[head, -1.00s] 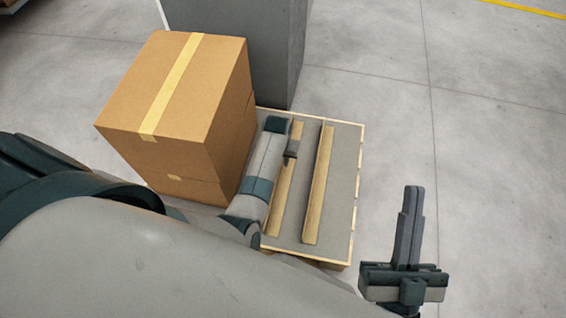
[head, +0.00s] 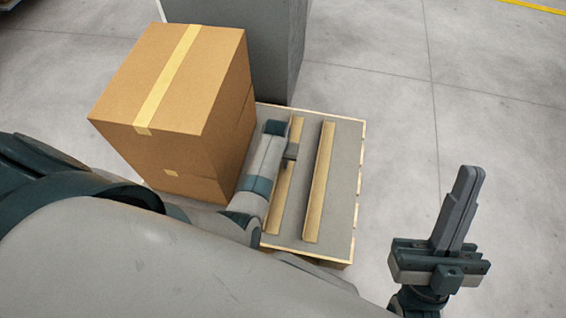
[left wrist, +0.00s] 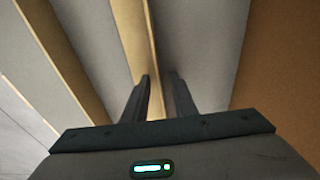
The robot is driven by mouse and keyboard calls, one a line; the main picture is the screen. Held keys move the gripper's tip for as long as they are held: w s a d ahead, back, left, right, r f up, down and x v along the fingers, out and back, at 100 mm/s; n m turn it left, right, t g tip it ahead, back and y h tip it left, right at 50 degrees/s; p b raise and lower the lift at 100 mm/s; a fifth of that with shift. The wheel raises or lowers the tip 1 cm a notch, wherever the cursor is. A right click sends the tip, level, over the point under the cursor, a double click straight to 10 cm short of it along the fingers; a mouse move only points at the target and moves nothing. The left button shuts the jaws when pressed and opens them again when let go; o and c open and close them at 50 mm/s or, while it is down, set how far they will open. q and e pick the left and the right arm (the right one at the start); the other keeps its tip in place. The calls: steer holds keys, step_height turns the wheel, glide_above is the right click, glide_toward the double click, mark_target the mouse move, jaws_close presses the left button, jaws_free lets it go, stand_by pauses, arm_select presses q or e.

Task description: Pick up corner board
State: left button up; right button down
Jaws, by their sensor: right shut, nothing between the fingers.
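Two long tan corner boards lie on the grey top of a pallet, a left one (head: 280,203) and a right one (head: 320,185). My left gripper (head: 289,154) is over the left board in the head view, and my arm hides part of that board. In the left wrist view its two fingers (left wrist: 157,90) are close together, with the edge of a corner board (left wrist: 150,45) running between them. Whether they press on it cannot be seen. My right gripper (head: 471,185) is shut and empty, right of the pallet.
A large taped cardboard box (head: 185,95) stands at the left of the pallet (head: 345,215). A grey column (head: 255,45) rises behind. The concrete floor right of the pallet is clear.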

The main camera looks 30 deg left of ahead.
stand_by(0.4)
arm_select(q)
jaws_close()
steer(key=shift+r, duration=0.2)
